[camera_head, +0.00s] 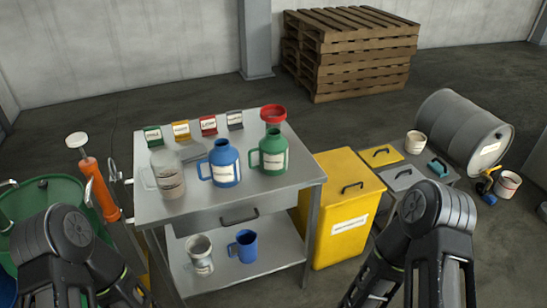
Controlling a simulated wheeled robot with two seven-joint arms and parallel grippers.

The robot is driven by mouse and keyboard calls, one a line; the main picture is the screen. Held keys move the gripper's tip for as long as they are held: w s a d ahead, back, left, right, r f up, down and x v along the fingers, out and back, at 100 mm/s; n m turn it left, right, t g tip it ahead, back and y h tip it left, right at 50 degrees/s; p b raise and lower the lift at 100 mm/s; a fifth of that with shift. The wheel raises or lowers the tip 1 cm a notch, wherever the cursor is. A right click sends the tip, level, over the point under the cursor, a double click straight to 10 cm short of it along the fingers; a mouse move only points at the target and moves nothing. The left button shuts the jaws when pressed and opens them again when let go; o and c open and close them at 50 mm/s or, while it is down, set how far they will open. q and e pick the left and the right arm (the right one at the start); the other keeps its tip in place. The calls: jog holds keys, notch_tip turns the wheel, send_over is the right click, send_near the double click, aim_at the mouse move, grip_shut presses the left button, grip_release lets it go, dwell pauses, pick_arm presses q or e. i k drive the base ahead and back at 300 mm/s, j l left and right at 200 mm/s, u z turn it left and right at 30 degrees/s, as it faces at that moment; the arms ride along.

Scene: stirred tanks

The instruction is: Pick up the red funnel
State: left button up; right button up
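The red funnel (273,113) is at the back right of the steel work table (222,206), with its wide rim up. It appears directly above the green jug (275,160). I cannot tell whether it rests in the jug's mouth or stands behind it. Only black bent joints of my arms show, at the lower left and lower right. Both grippers are out of view, and neither arm is near the funnel.
A blue jug (226,172) and a cloudy jug (171,182) stand left of the green jug. Several labelled cards line the back edge. A lower shelf holds a white cup (200,255) and a blue mug (246,246). A yellow bin (345,210) stands right of the table.

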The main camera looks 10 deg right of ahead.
aim_at(272, 114)
jog(key=i+l+z, duration=0.2)
jog(key=i+l, duration=0.4)
jog(key=l, duration=0.25)
jog(key=i+l+z, duration=0.2)
jog(key=i+l, duration=0.5)
